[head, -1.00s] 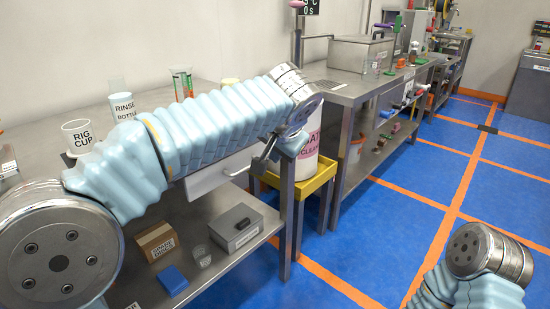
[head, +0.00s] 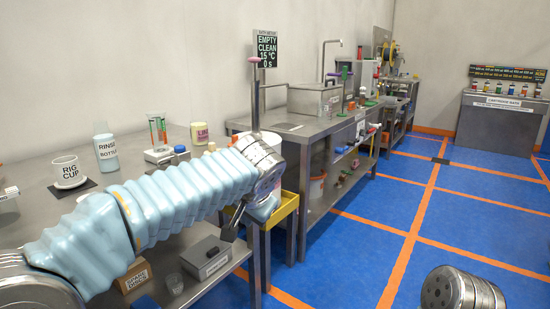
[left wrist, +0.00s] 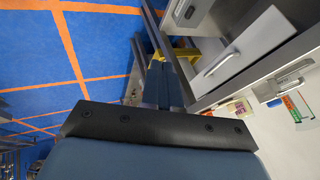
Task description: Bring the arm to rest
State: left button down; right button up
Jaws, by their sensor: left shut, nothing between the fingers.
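My left arm reaches across the front of the near steel bench in the head view. My left gripper (head: 229,232) hangs at its end, beside the bench's right front corner. It is shut and empty. In the left wrist view its two fingers (left wrist: 163,76) lie together, with blue floor and the yellow stand behind them. Only a rounded metal joint of my right arm shows at the lower right of the head view; my right gripper is out of view.
A yellow stand (head: 286,208) is close behind the gripper. Open blue floor (head: 350,260) lies right.

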pick_arm(q)
jog(key=s+f+g+h, duration=0.2)
jog(key=s+f+g, duration=0.1)
jog(key=f, duration=1.4)
jog(key=s+f+g+h, duration=0.2)
jog(key=f, duration=1.6)
jog(key=s+a+f+n+h, duration=0.1)
jog(key=s+f+n, duration=0.3)
jog(key=s+f, duration=0.4)
jog(key=s+a+f+n+g, duration=0.1)
jog(key=s+a+f+n, duration=0.2)
jog(key=s+f, duration=0.5)
jog(key=s+a, duration=0.1)
jog(key=s, duration=0.3)
jog(key=shift+s+f+n+h, duration=0.25)
jog(key=shift+s+n+h, duration=0.1)
jog(key=shift+n+h, duration=0.05)
